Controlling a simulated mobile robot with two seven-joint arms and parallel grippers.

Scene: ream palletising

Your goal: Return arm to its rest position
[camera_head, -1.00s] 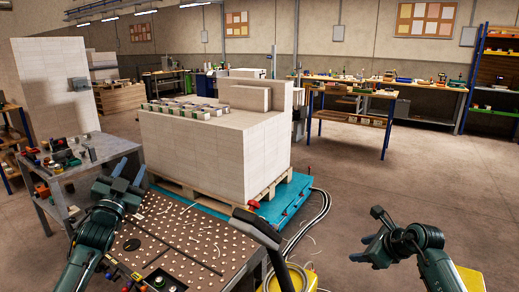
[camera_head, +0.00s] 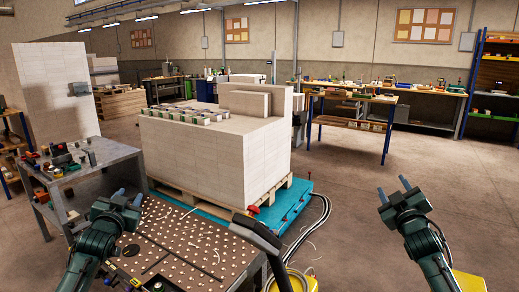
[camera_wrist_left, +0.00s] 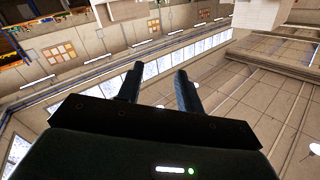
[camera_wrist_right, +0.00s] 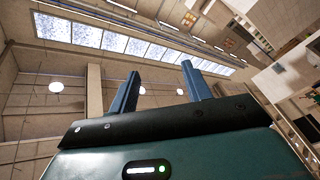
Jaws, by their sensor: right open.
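My left gripper (camera_head: 129,194) is at the lower left of the head view, above the near perforated table, with its fingers pointing up and away. In the left wrist view its two fingers (camera_wrist_left: 157,76) are apart with nothing between them. My right gripper (camera_head: 392,186) is at the lower right of the head view, over open floor, also pointing up and away. In the right wrist view its fingers (camera_wrist_right: 162,72) are apart and empty. Both wrist views look up towards walls and ceiling.
A large stack of pale reams (camera_head: 215,150) stands on a wooden pallet (camera_head: 270,192) on a turquoise base (camera_head: 292,203). The perforated table (camera_head: 232,252) is close in front. A grey workbench (camera_head: 115,152) with small items is at left. Floor at right (camera_head: 350,200) is clear.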

